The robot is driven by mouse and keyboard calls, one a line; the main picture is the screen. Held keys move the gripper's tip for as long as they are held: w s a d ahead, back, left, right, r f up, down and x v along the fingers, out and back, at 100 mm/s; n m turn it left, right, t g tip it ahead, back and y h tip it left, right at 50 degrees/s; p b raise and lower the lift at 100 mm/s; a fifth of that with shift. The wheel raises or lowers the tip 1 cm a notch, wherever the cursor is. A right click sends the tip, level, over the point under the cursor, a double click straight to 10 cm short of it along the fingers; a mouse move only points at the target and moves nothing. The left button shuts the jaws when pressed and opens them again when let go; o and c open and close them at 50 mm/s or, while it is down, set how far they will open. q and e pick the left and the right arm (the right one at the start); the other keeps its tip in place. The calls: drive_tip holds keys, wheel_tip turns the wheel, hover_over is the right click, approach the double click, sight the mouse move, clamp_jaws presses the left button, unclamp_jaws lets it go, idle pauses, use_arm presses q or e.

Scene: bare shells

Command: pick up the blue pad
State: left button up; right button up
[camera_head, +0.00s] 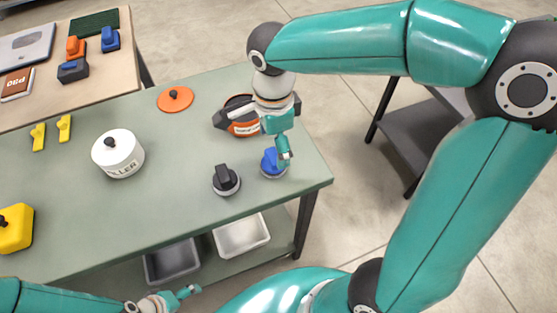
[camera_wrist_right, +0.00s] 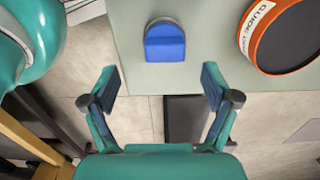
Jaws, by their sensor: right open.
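The blue pad (camera_head: 269,161), a blue grip on a round grey base, stands near the right end of the green table (camera_head: 190,198). My right gripper (camera_head: 286,155) is over it and hides part of it in the head view. In the right wrist view, the blue pad (camera_wrist_right: 165,43) lies beyond the open fingertips (camera_wrist_right: 160,82), with nothing between the fingers. My left gripper (camera_head: 190,291) is at the bottom of the head view, in front of the table; its finger opening is unclear.
A black-gripped pad (camera_head: 226,178) stands left of the blue one. An orange-rimmed round item (camera_head: 240,127) is behind it, partly hidden by my right arm. A white lidded pot (camera_head: 118,155), an orange disc (camera_head: 175,99) and yellow items stand further left. Bins (camera_head: 241,235) sit below.

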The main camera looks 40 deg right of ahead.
sight(274, 156)
drive_tip(key=shift+w+f, duration=0.2)
drive_tip(key=shift+f, duration=2.8)
drive_tip(key=c, duration=1.4)
drive_tip(key=shift+r, duration=0.15)
